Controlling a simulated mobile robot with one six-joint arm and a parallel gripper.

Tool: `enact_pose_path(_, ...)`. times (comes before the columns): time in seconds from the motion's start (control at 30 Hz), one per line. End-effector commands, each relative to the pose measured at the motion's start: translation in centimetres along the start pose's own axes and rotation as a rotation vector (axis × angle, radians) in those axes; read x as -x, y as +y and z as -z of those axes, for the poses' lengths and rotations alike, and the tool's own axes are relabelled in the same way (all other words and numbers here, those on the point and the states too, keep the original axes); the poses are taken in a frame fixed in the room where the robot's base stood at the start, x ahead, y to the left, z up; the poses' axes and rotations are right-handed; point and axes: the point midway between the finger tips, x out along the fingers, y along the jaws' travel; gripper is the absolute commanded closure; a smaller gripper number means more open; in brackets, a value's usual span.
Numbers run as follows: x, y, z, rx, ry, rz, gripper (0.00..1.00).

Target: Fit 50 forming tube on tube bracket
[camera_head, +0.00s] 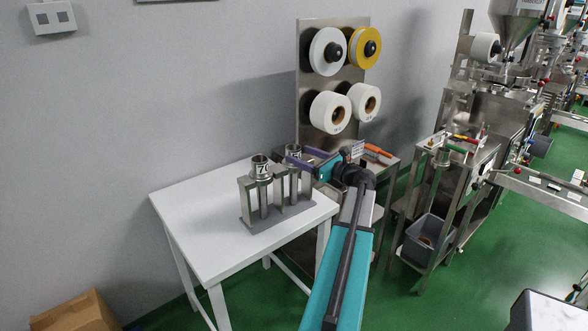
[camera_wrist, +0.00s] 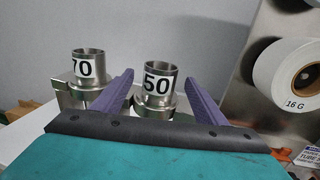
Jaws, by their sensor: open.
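The 50 forming tube (camera_wrist: 158,84) is a steel cylinder with a white "50" label and a wider collar, upright in the wrist view. In the head view it (camera_head: 292,151) stands on the right side of a grey rack (camera_head: 281,217) on the white table. My gripper (camera_head: 300,158) is open, its two purple fingers to either side of the tube in the wrist view. Whether they touch it I cannot tell. The 70 tube (camera_wrist: 88,68) stands upright to the left and also shows in the head view (camera_head: 260,168). I cannot make out the tube bracket for certain.
The white table (camera_head: 200,225) is clear left of the rack. A steel panel (camera_head: 318,88) with several film and thread rolls stands behind my gripper. A steel stand (camera_head: 455,165) with tools on top and a grey bin (camera_head: 428,238) is to the right, beside the packing machine (camera_head: 510,100).

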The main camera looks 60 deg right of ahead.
Motion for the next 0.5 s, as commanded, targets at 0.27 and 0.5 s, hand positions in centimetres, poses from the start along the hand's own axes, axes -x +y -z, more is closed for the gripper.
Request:
enact_pose_path(0.27,-3.2,-0.1,-0.2,0.0,0.0,-0.002,0.34)
enact_pose_path(0.5,-4.0,0.0,0.0,0.0,0.0,-0.002,0.34)
